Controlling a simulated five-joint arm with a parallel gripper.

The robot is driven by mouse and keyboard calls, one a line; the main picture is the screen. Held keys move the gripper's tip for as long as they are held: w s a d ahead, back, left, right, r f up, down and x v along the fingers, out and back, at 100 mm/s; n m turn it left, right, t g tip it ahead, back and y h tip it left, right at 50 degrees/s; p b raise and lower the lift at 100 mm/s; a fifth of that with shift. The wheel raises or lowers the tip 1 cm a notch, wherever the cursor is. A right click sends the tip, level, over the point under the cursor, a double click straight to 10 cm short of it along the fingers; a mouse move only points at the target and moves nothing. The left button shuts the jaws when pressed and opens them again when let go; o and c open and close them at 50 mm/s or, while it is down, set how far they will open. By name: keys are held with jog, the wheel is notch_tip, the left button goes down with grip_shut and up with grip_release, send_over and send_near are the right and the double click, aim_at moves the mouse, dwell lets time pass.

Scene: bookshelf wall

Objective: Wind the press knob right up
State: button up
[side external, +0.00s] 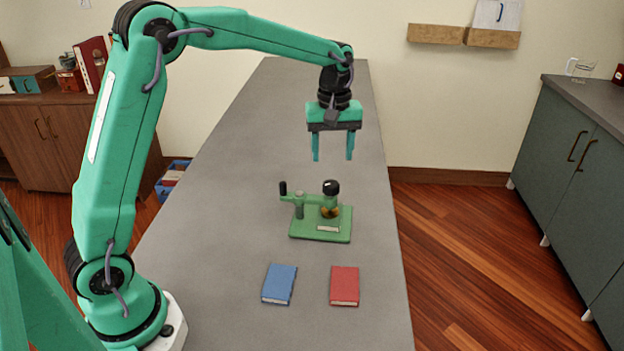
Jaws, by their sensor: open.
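A small green press (341,224) stands upright on the grey bench. A round black knob (331,187) with a white mark tops its right-hand column, above a brass-coloured part. A side arm on the left of the press carries an upright black handle (283,188). My gripper (332,156) points straight down above the knob, its two green fingers apart and empty. A clear gap shows between the fingertips and the knob. How high the knob is wound cannot be read from this view.
A blue book (279,284) and a red book (344,286) lie flat on the bench (230,210) in front of the press. The bench is bare behind and to the left of the press. Its right edge runs close to the press and the red book.

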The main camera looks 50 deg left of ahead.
aim_at(331, 183)
jog(key=m, duration=0.6)
jog(key=shift+m, duration=0.4)
jog(key=m, duration=2.3)
jog(key=shift+f, duration=0.1)
jog(key=shift+f, duration=3.9)
